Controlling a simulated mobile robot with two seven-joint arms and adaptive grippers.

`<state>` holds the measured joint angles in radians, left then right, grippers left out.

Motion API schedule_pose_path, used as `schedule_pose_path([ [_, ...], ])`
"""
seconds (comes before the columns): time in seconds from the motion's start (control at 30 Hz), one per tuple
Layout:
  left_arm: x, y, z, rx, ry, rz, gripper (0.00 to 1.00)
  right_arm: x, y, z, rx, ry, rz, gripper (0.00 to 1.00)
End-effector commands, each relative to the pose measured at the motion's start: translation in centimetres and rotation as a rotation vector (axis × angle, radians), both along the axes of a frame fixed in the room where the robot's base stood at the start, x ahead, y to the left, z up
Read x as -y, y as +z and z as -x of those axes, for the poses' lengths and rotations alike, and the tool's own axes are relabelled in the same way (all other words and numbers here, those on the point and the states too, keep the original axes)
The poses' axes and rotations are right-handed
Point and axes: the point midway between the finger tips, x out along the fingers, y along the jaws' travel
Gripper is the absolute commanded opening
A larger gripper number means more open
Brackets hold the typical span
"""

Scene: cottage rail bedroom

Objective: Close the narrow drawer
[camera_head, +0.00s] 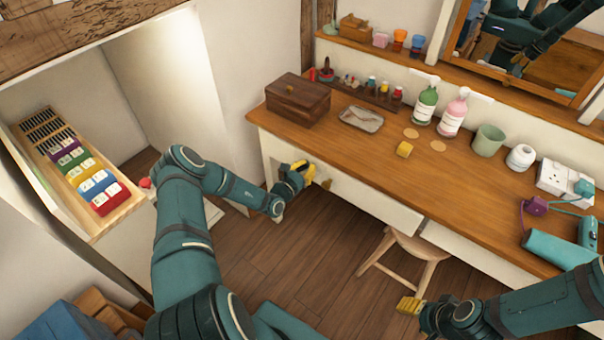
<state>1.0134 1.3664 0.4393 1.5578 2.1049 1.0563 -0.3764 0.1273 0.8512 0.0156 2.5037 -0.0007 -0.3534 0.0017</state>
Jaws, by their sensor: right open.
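The wooden desk (375,172) has a pale drawer front (372,203) below its top, at the left part of its front side. I cannot tell how far this drawer stands out. My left gripper (304,172), with yellow fingertips, is at the left end of this front, touching or very close to it. Its finger opening is not clear, and it hides part of the front. At the left, a long narrow drawer-like tray (125,212) stands out of a white niche, holding several coloured card packs. My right gripper (410,304) is open and empty, low at the bottom right, away from the desk front.
A wooden stool (405,258) stands partly under the desk. On the desk are a wooden box (298,100), a small metal tray (361,119), bottles (425,103) and a green cup (488,140). Wooden floor (290,255) is free between tray and stool.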

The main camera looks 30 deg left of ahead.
Motion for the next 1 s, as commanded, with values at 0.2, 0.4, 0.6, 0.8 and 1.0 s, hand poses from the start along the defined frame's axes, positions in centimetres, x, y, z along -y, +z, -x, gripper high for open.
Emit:
schedule_pose_path([
  [0.2, 0.1, 0.0, -2.0, 0.001, 0.001, -0.001, 0.0, 0.0, -0.6, -0.1, 0.003, -0.001, 0.0, 0.52],
  [0.4, 0.2, 0.1, -2.6, 0.002, 0.001, 0.0, 0.0, 0.0, -0.6, -0.2, 0.004, 0.0, 0.001, 0.52],
  [0.6, 0.2, 0.2, -2.7, 0.003, 0.001, 0.0, 0.0, 0.0, -0.6, -0.2, 0.004, 0.0, 0.001, 0.52],
  [0.8, 0.2, 0.3, -2.7, 0.005, 0.001, 0.0, 0.0, 0.0, -0.6, -0.2, 0.004, -0.001, 0.0, 0.52],
  [1.0, -0.4, 0.3, -2.3, 0.005, -0.001, -0.001, 0.0, 0.0, -0.4, -0.1, 0.004, -0.001, 0.0, 0.52],
])
